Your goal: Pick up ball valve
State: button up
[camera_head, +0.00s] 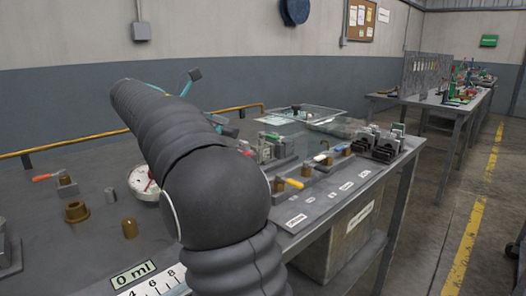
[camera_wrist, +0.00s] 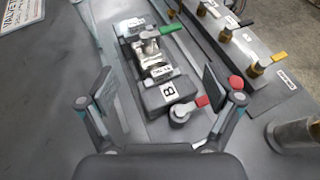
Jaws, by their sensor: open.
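In the wrist view, a silver ball valve (camera_wrist: 148,55) with a green lever (camera_wrist: 170,29) lies on a grey fixture. A block marked B (camera_wrist: 168,92) stands on the near side of it. A grey part with a red lever (camera_wrist: 202,102) sits beside that block. My gripper (camera_wrist: 161,92) is open over the block, with one finger on each side and nothing held. The silver valve body is just beyond the fingertips. In the head view, my dark arm hides most of my gripper and part of the bench.
In the wrist view, a rail with several colour-levered valves (camera_wrist: 257,66) runs along the right, and a metal cylinder (camera_wrist: 297,132) stands at lower right. A clear tray (camera_head: 322,114) is behind.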

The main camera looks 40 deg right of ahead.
aim_at(264, 137)
jog(key=x, duration=1)
jog(key=shift+d+f, duration=0.1)
jog(key=shift+d, duration=0.1)
jog(key=shift+c, duration=0.3)
jog(key=c, duration=1.2)
jog(key=shift+c, duration=1.1)
